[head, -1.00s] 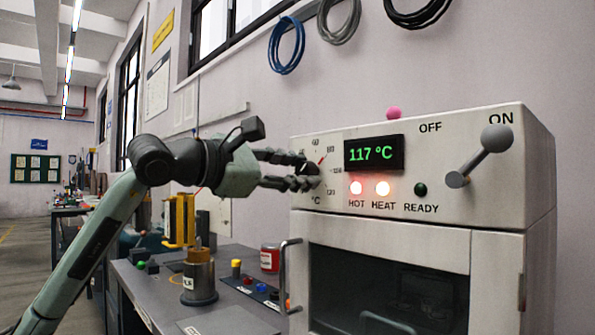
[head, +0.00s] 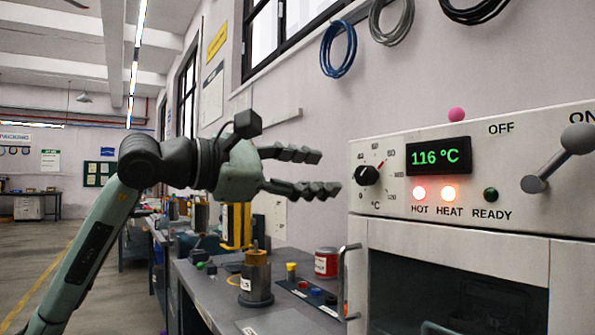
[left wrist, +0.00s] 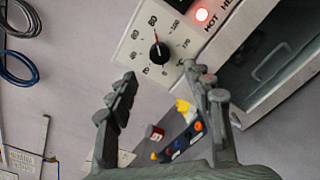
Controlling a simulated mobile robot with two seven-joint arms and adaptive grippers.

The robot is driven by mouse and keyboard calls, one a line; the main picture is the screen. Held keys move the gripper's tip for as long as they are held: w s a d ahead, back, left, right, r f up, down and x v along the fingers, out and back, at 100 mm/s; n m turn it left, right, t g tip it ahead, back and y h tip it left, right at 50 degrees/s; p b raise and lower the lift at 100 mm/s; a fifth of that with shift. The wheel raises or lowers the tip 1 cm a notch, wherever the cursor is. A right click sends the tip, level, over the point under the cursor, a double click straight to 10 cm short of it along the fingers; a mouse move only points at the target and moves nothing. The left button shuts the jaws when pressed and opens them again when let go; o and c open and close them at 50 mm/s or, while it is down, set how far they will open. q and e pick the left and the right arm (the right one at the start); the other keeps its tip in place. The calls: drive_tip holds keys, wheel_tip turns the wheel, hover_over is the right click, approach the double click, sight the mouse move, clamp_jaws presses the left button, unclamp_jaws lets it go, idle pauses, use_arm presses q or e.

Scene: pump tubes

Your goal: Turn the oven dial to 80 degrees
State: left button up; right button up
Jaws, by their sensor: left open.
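The oven dial (head: 368,175) is a black round knob on the oven's white panel, left of the display. A red line runs from its upper right toward the 80 mark; I cannot tell whether it is on the knob or printed. The dial also shows in the left wrist view (left wrist: 159,52), ahead of the fingers. My left gripper (head: 328,173) is open and empty, its fingertips left of the dial and apart from it. The oven display (head: 438,158) reads 116 °C. The HOT lamp (head: 419,193) and HEAT lamp (head: 449,194) glow; READY (head: 490,194) is dark. My right gripper is not in view.
The oven's OFF/ON lever (head: 556,160) is at the panel's right. The door handle (head: 344,280) sticks out below the dial. A bench (head: 215,283) below my gripper carries a brass-topped cylinder (head: 256,275) and a red can (head: 326,262). Cable coils (head: 338,50) hang above.

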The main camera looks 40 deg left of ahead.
use_arm(q)
drive_tip(key=v, duration=0.3)
idle(0.7)
